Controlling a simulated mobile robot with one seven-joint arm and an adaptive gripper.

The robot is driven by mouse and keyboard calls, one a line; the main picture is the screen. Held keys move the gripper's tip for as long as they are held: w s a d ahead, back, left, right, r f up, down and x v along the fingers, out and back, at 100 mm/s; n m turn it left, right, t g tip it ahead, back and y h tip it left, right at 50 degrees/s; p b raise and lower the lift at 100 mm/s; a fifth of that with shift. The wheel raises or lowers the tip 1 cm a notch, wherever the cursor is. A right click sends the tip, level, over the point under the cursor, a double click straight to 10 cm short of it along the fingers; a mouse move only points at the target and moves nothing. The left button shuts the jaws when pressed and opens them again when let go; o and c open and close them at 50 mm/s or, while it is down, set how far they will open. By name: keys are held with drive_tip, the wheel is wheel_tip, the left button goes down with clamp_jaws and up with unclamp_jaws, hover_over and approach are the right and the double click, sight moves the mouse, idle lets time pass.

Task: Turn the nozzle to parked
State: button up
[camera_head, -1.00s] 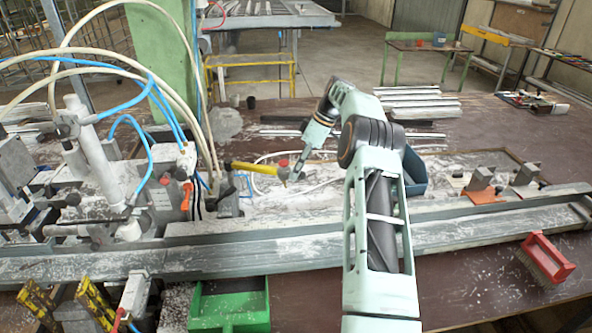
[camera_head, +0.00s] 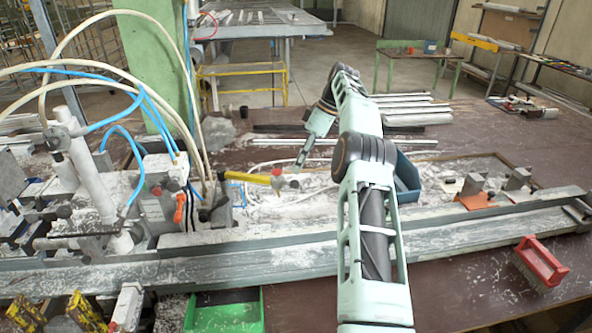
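A yellow bar with a red piece and a small pale metal end, which I take to be the nozzle (camera_head: 250,178), points to the right from the grey clamp block at the left of the bench. My gripper (camera_head: 297,169) hangs pointing down just right of and beyond its red end. A small gap seems to show between them. The fingers are too small to tell whether they are open or shut, and I see nothing held. No marking for a parked position is readable.
White and blue hoses (camera_head: 196,115) arch over the clamp fixture at left. A blue bin (camera_head: 407,178) stands partly behind my arm. A long grey profile rail (camera_head: 270,255) crosses the front. A red brush (camera_head: 541,262) lies right, a green bin (camera_head: 228,318) in front.

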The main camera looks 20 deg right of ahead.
drive_tip(key=shift+s+d+r, duration=0.1)
drive_tip(key=shift+d+r, duration=0.1)
drive_tip(key=shift+r, duration=0.2)
drive_tip(key=shift+c, duration=0.3)
